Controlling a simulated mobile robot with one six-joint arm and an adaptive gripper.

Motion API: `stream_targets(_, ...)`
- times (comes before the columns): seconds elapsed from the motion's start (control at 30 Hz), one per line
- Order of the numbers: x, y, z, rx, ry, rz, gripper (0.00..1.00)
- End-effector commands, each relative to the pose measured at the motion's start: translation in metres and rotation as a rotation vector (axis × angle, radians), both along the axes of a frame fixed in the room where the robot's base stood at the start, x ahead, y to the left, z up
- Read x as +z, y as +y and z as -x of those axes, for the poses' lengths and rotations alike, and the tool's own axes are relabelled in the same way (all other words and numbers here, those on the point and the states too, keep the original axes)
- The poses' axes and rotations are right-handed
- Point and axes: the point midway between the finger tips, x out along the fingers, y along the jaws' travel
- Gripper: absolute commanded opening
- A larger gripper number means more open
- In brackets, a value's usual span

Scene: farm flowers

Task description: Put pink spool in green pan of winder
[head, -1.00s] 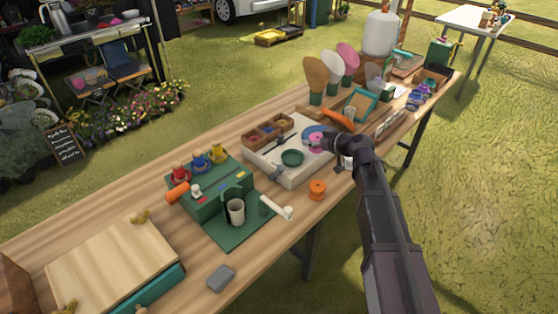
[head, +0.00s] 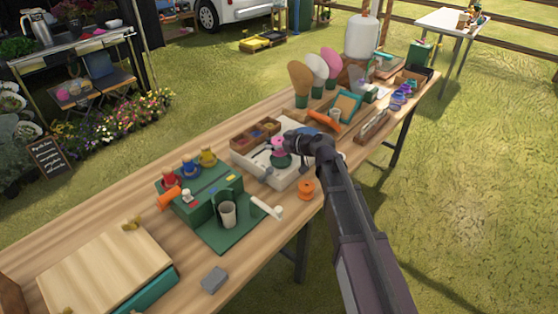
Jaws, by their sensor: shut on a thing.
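The pink spool (head: 278,143) is in the head view, at the tip of my gripper (head: 285,141). My gripper is shut on it and partly hides it. The winder (head: 298,179) is a pale, low-walled unit in the middle of the table. Its green pan (head: 281,162) shows just below the pink spool in the picture. The spool appears to be over the pan's far side. I cannot tell whether the two touch.
A compartment box (head: 254,135) sits at the winder's back left. An orange spool (head: 306,189) stands near the table's front edge.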

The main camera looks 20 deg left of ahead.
Motion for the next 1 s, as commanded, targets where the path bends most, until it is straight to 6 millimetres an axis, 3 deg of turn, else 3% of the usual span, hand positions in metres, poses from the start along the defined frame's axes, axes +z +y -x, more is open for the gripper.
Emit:
stream_targets(0.27,0.01,-0.011,0.013,0.033,0.003,0.005,0.31)
stream_targets(0.6,0.045,-0.039,0.074,0.212,0.01,0.019,0.31)
stream_targets(1.0,0.071,-0.063,0.125,0.366,0.006,0.012,0.31)
